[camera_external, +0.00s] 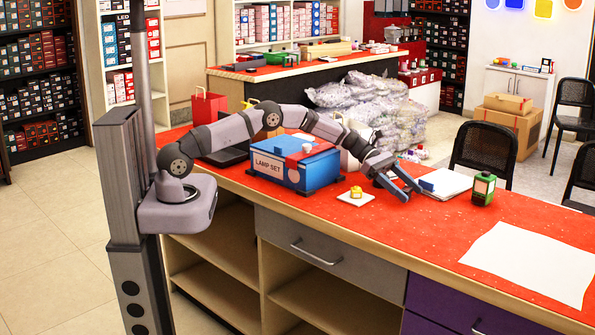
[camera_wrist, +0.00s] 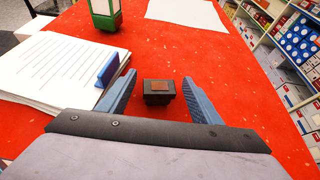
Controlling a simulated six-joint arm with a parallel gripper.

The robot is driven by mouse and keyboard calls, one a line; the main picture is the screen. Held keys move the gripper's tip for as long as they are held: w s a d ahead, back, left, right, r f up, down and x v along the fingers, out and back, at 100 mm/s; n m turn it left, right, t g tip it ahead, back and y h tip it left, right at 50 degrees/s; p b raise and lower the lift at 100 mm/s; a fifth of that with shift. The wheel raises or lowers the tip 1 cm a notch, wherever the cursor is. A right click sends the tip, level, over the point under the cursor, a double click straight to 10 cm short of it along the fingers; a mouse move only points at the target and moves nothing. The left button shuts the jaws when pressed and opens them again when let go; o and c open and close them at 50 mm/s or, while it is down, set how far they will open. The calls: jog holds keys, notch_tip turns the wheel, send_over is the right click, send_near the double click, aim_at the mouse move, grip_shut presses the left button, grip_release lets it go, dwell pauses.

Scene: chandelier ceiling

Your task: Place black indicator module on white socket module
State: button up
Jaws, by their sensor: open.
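A small black module (camera_wrist: 159,94) with a brownish square on top sits upright on the red counter in the wrist view. It lies between the blue fingers of my gripper (camera_wrist: 159,82), with gaps on both sides. In the external view my gripper (camera_external: 412,194) is open, low over the counter and pointing right; the black module cannot be made out there. A small white square piece (camera_external: 354,199) with a yellowish part on top, seemingly the socket module, stands on the counter left of my gripper. It is not in the wrist view.
A notepad (camera_external: 446,184) with a blue block (camera_wrist: 108,70) lies close beside one finger. A green lantern-like object (camera_external: 483,189) stands beyond it. A blue and red "LAMP SET" box (camera_external: 292,164) stands left of the white piece. White paper (camera_external: 530,262) lies flat at right.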

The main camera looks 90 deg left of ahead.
aim_at(406, 188)
jog(key=c, duration=1.2)
jog(key=shift+r, duration=0.15)
notch_tip(406, 188, up, 10)
jog(key=shift+f, duration=0.1)
